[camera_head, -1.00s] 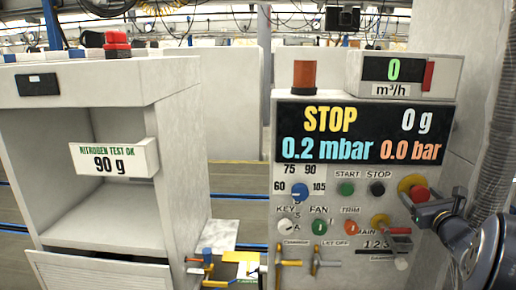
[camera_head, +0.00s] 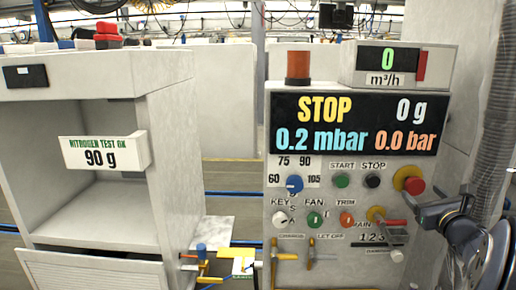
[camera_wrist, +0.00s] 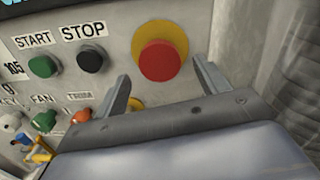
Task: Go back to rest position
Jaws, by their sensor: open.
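My gripper (camera_head: 424,212) is at the right side of the control panel (camera_head: 335,258), below and to the right of the red emergency button (camera_head: 414,186). In the wrist view my gripper (camera_wrist: 165,90) is open and empty, with its two fingers spread below the red button (camera_wrist: 160,60) on its yellow ring. The gripper looks apart from the button. The panel display (camera_head: 352,124) reads STOP, 0 g, 0.2 mbar and 0.0 bar.
A green START button (camera_head: 341,180) and a black STOP button (camera_head: 373,181) sit left of the red one. A grey corrugated hose (camera_head: 492,145) hangs close on the right. A white open cabinet (camera_head: 165,150) stands at left, with floor between.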

